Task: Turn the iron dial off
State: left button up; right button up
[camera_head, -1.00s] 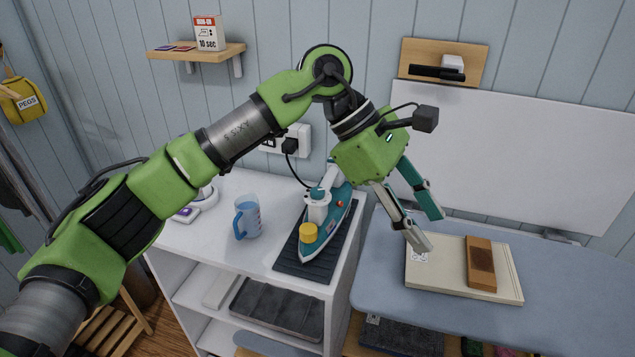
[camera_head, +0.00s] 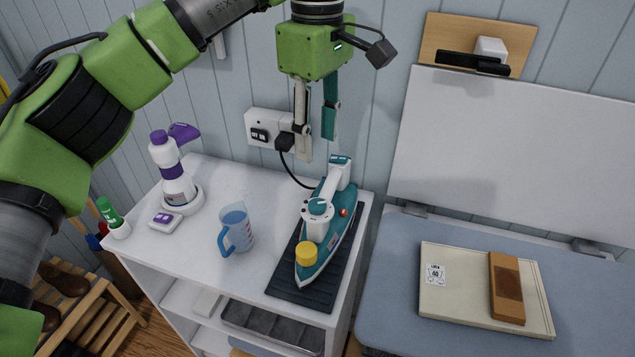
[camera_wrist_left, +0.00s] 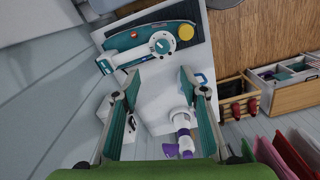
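The teal and white iron (camera_head: 325,248) rests on a dark ribbed mat (camera_head: 294,291) at the right side of the white shelf top. Its round white dial (camera_head: 318,209) sits on top near the handle, and a yellow cap (camera_head: 306,254) is at the front. The dial (camera_wrist_left: 161,43) also shows in the left wrist view, beyond the fingertips. My left gripper (camera_head: 316,148) is open and empty, pointing down in front of the wall socket, above and behind the iron. In the left wrist view the fingers (camera_wrist_left: 158,76) are apart with nothing between them. My right gripper is out of view.
A blue measuring jug (camera_head: 237,230) stands left of the iron. A white and purple bottle (camera_head: 172,170) stands farther left. A black plug and cord run from the wall socket (camera_head: 262,128) to the iron. The ironing board (camera_head: 385,310) lies to the right.

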pick_arm(q)
send_over(317, 203)
jog(key=f+p, duration=0.1)
jog(key=f, duration=0.5)
jog(key=shift+s, duration=0.2)
notch_tip(317, 203, down, 6)
jog(key=shift+w+r+p, duration=0.1)
jog(key=shift+w+p, duration=0.05)
jog(key=shift+p, duration=0.3)
jog(key=shift+f, duration=0.65)
jog(key=c, duration=1.1)
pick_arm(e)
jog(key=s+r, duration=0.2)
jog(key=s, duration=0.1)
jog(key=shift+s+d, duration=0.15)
